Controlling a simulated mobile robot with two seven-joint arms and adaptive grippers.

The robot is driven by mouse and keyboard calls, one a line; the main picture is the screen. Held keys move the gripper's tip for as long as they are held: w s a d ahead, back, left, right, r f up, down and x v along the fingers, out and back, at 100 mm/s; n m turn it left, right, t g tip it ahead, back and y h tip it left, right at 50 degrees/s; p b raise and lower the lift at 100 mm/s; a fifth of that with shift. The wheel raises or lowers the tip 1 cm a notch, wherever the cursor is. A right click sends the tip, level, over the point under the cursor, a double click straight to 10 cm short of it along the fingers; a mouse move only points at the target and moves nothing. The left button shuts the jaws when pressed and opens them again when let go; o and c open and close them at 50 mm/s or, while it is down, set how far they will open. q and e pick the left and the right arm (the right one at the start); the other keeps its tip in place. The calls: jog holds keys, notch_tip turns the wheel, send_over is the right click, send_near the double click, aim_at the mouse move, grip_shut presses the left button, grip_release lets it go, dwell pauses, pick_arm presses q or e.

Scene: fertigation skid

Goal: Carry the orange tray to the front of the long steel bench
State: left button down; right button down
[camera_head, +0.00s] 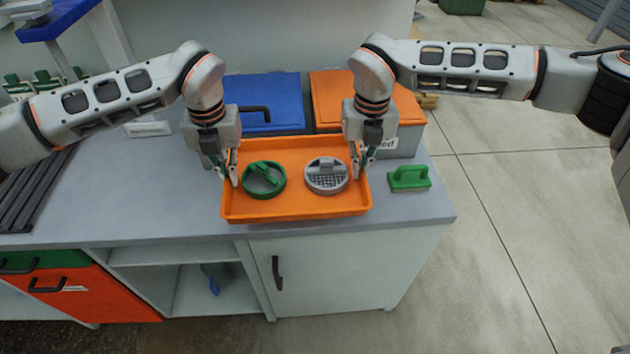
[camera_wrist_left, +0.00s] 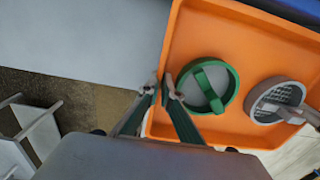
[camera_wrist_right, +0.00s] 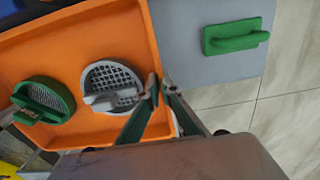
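The orange tray (camera_head: 295,212) is on or just over the grey bench top, close to its front edge; I cannot tell if it touches. It holds a green round part with a handle (camera_head: 264,180) on the left and a grey round strainer (camera_head: 326,176) on the right. My left gripper (camera_head: 232,178) has its fingers either side of the tray's left wall, closed on it. My right gripper (camera_head: 358,172) does the same at the right wall. Both wrist views show the walls between the fingertips (camera_wrist_left: 162,90), (camera_wrist_right: 161,88).
A green-handled brush or float (camera_head: 409,178) lies right of the tray, near the bench (camera_head: 432,205) end. A blue-lidded bin (camera_head: 272,95) and an orange-lidded bin (camera_head: 335,92) stand behind it. Dark bars (camera_head: 35,185) lie at left. Bench top between bars and tray is clear.

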aim_at(234, 197)
jog(key=shift+d, duration=0.1)
pick_arm(q)
jog(key=shift+s+r, duration=0.15)
jog(key=shift+s, duration=0.1)
pick_arm(e)
jog(key=shift+s+r, duration=0.15)
jog(key=shift+s, duration=0.1)
pick_arm(q)
jog(key=shift+w+f, duration=0.1)
jog(key=shift+f, duration=0.1)
pick_arm(e)
jog(key=shift+w+f, duration=0.1)
jog(key=shift+f, duration=0.1)
